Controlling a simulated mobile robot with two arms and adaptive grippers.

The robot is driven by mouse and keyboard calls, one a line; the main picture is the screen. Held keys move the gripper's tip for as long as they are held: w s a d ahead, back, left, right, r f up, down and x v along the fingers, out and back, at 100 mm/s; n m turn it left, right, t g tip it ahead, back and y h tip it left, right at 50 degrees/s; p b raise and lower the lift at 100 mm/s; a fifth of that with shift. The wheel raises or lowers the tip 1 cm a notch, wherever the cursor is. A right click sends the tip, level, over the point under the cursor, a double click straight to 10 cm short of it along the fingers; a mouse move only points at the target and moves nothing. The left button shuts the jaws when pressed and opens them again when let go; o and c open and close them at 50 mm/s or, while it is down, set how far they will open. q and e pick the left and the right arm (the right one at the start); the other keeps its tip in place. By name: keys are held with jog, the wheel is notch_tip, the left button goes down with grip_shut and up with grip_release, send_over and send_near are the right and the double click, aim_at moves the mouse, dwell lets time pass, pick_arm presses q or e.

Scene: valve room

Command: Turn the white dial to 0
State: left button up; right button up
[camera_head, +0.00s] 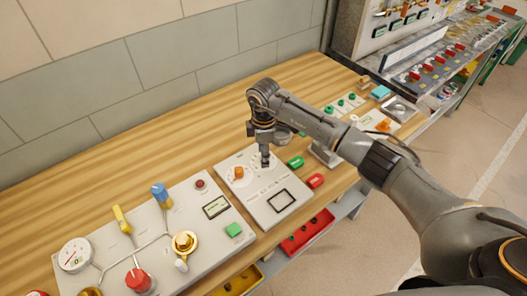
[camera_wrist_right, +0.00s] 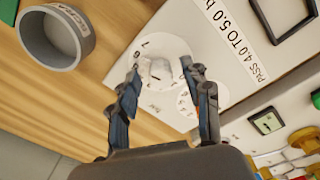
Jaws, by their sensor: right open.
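The white dial (camera_wrist_right: 160,72) has a pale round plate with printed numbers, a 7 and a 6 showing at its left. It is on a light grey panel (camera_head: 283,212) on the wooden bench. My right gripper (camera_head: 265,160) points down over the upper part of this panel and hides the dial in the head view. In the wrist view the open fingers of my right gripper (camera_wrist_right: 160,64) stand on either side of the white knob, with gaps visible. I cannot tell which number the dial points to. My left gripper is out of view.
An orange knob (camera_head: 238,172) is close left of my right gripper. A green block (camera_head: 296,162) and a red block (camera_head: 316,181) lie to its right. A larger valve panel (camera_head: 205,235) is at left.

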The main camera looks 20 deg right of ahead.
jog(key=shift+c, duration=0.4)
grip_shut()
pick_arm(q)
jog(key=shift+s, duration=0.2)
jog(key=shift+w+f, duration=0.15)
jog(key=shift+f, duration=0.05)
